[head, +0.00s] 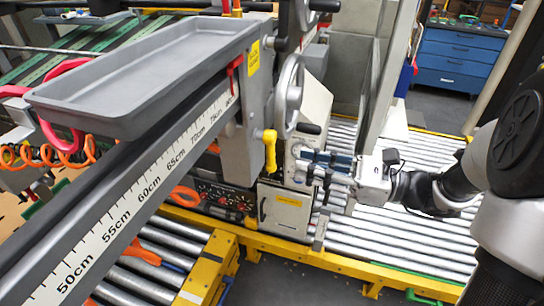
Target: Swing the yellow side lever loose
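The yellow side lever (270,150) hangs nearly upright on the grey end of the machine's beam, below and left of the round handwheel (290,95). Its knob is at the top and its grip points down. My gripper (306,166) points left from my arm at the right. Its fingertips are to the right of the lever and slightly lower in the picture, visibly apart from it. The fingers are seen small and overlap the machine behind them, so I cannot tell how far apart they are. Nothing shows held between them.
A grey tray (150,72) sits above the beam with its centimetre scale (150,185). A white box (285,211) and a dark control panel (215,196) stand below the lever. Roller conveyors (400,240) with yellow rails lie below my arm. A blue drawer cabinet (452,60) stands at the back right.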

